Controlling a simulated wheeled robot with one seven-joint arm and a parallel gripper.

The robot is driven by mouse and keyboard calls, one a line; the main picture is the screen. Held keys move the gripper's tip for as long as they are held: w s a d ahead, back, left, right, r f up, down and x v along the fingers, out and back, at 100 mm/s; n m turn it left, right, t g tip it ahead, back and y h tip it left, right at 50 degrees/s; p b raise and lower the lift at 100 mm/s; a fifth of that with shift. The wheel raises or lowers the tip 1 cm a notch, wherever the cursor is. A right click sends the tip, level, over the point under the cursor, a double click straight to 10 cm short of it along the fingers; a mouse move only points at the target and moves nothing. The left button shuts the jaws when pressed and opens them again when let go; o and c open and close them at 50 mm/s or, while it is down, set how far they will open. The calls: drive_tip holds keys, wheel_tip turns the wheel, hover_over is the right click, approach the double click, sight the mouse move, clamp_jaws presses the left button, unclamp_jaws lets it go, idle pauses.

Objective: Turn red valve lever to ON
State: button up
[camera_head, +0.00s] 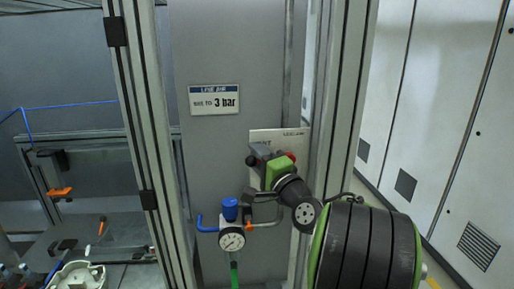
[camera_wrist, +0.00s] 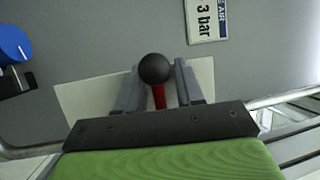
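The red valve lever (camera_wrist: 159,97) with a black ball knob (camera_wrist: 154,69) shows in the wrist view between my gripper's two grey fingers (camera_wrist: 158,88). A gap shows on each side of the lever, so the fingers look open around it. In the head view my gripper (camera_head: 262,157) is in front of the pale valve plate (camera_head: 265,135), and a bit of red (camera_head: 291,156) shows beside it. The plate's markings are mostly hidden behind my gripper, and I cannot read the lever's position. The plate also shows behind the fingers in the wrist view (camera_wrist: 83,101).
A blue-knobbed regulator (camera_head: 230,209) with a pressure gauge (camera_head: 231,238) is below left of my gripper. A "set to 3 bar" sign (camera_head: 214,99) is on the grey panel above. A metal frame post (camera_head: 345,90) stands close on the right. A workbench is at lower left.

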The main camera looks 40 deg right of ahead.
drive_tip(key=shift+c, duration=0.3)
drive_tip(key=shift+d, duration=0.1)
clamp_jaws()
